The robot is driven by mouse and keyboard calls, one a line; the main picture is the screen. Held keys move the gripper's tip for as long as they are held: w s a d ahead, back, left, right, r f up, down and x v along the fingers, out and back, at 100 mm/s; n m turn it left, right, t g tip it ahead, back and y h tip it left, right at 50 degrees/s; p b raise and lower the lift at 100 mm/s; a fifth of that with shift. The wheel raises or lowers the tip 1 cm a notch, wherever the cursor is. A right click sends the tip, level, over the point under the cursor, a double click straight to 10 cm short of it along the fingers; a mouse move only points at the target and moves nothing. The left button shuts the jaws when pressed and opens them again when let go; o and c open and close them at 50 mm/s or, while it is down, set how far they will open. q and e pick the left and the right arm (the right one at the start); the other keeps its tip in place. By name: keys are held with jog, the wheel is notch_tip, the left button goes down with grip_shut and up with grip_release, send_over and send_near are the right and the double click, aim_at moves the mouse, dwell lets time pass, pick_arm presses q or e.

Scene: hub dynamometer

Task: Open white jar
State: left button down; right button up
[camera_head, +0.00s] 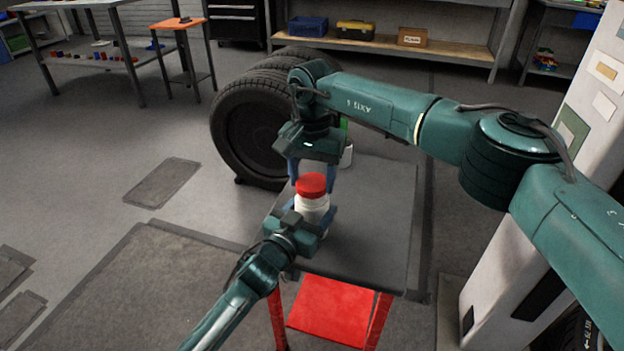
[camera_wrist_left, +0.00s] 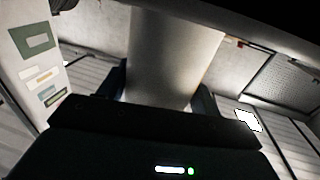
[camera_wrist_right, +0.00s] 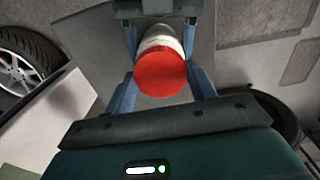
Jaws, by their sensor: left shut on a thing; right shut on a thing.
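The white jar (camera_head: 313,208) with its red lid (camera_head: 312,185) stands upright over the grey-topped table. My left gripper (camera_head: 308,219) is shut on the jar's white body from the front, and the body fills the middle of the left wrist view (camera_wrist_left: 172,60). My right gripper (camera_head: 312,176) points down from above, its blue fingers on either side of the red lid. The right wrist view shows the lid (camera_wrist_right: 160,74) between those fingers, still on the jar. I cannot tell whether the jar's base touches the table.
The grey table (camera_head: 375,225) has a red lower shelf (camera_head: 333,307). A white and green container (camera_head: 346,155) stands partly hidden behind my right gripper. Large tyres (camera_head: 250,125) stand behind left. A white cabinet (camera_head: 520,235) stands at the right. The table's right side is clear.

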aim_at(312, 182)
jog(key=shift+r, duration=0.4)
jog(key=shift+r, duration=2.05)
pick_arm(q)
jog(key=shift+c, duration=1.2)
grip_release()
